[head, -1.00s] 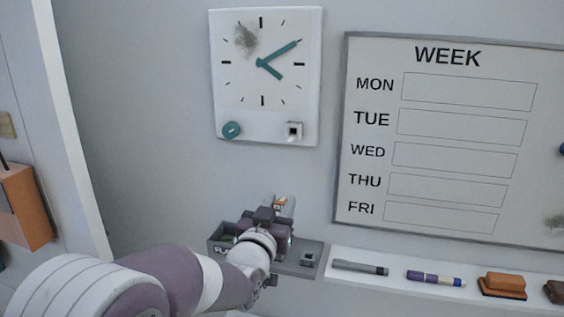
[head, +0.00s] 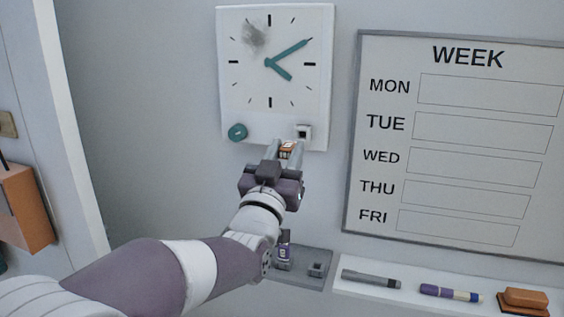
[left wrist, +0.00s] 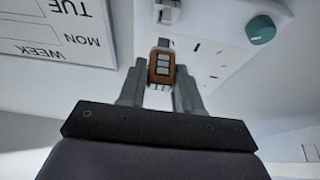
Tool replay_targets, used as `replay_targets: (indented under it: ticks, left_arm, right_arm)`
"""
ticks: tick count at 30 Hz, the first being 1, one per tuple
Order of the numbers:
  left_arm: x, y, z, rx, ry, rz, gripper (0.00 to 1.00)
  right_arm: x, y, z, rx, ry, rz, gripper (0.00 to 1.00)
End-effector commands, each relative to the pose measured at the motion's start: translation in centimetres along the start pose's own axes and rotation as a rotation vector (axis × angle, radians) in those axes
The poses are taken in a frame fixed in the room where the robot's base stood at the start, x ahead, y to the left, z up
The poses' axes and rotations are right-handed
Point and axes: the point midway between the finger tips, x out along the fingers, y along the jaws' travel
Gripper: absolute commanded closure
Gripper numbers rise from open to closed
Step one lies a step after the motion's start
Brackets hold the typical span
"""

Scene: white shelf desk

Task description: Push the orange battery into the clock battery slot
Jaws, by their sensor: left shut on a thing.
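The white square clock (head: 272,90) hangs on the wall with teal hands and a teal knob (head: 237,132) at its lower left. Its battery slot (head: 304,132) is a small square opening at the lower right; it also shows in the left wrist view (left wrist: 166,14). My left gripper (head: 284,152) is shut on the orange battery (head: 288,147), just below and left of the slot. In the left wrist view the battery (left wrist: 162,68) sits upright between the fingertips, apart from the slot. My right gripper is not in view.
A grey tray (head: 297,268) with a purple battery (head: 284,251) and a small grey block lies below. A white ledge (head: 410,292) holds markers and an orange eraser (head: 523,301). A week whiteboard (head: 460,130) hangs right of the clock. An orange box (head: 25,208) is at far left.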

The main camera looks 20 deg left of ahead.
Motion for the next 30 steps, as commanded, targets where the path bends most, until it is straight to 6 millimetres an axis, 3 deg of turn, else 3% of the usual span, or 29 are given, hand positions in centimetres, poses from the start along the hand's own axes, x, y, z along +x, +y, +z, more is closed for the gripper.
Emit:
replay_targets:
  ticks: [10,30]
  left_arm:
    - [3.0,0.0,1.2,0.0,0.0,0.0,0.96]
    - [3.2,0.0,1.4,0.0,0.0,0.0,0.96]
  right_arm:
    - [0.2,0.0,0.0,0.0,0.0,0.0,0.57]
    - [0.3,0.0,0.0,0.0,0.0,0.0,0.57]
